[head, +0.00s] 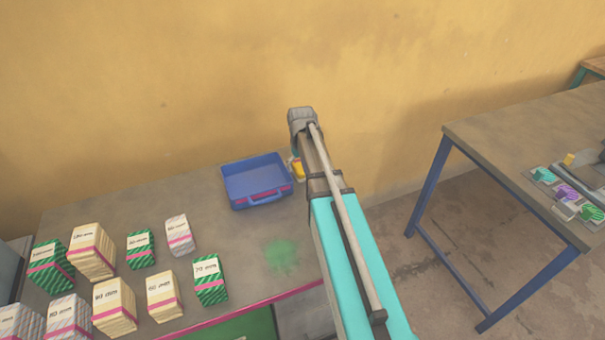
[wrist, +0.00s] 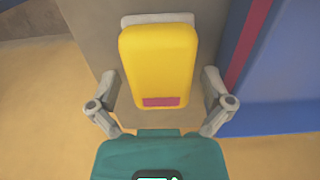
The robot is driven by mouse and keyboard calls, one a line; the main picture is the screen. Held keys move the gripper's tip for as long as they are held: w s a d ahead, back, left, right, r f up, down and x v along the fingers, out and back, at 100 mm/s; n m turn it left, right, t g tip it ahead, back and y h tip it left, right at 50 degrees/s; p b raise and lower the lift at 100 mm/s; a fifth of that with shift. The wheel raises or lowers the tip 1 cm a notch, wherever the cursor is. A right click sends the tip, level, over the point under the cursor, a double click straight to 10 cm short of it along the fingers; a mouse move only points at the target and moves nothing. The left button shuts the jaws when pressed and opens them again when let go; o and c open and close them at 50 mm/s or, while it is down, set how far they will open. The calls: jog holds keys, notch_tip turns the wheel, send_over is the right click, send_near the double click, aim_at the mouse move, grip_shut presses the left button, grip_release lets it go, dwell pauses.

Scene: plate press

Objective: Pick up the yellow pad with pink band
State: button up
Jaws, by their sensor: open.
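The yellow pad with pink band (wrist: 158,62) fills the middle of the wrist view, its pink patch near the lower end. In the head view a small part of the yellow pad (head: 298,168) shows between the blue tray and my arm; the rest is hidden by the arm. My gripper (wrist: 160,90) is open, with one finger on each side of the pad's lower part. I cannot tell whether the fingers touch it. In the head view the fingers are hidden behind my arm.
A blue tray (head: 246,202) stands right beside the pad. Several paper stacks with pink bands, including a green one (head: 209,290), stand on the grey table (head: 215,235) at the left. A second table (head: 490,135) with coloured items stands at the right. A yellow wall (head: 200,80) rises behind.

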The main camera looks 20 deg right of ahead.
jog(key=shift+f, duration=0.3)
jog(key=shift+c, duration=0.3)
jog(key=c, duration=0.9)
jog(key=shift+r, duration=0.15)
notch_tip(320, 180, up, 3)
jog(key=p, duration=0.2)
jog(key=shift+p, duration=0.4)
jog(key=s+a+r+p, duration=0.2)
jog(key=s+r+p, duration=0.3)
jog(key=s, duration=0.1)
jog(key=s+a+r+p, duration=0.3)
jog(key=s+r+p, duration=0.1)
jog(key=s+p, duration=0.1)
jog(key=shift+s+a+r, duration=0.35)
jog(key=shift+s+r, duration=0.05)
jog(key=shift+s, duration=0.45)
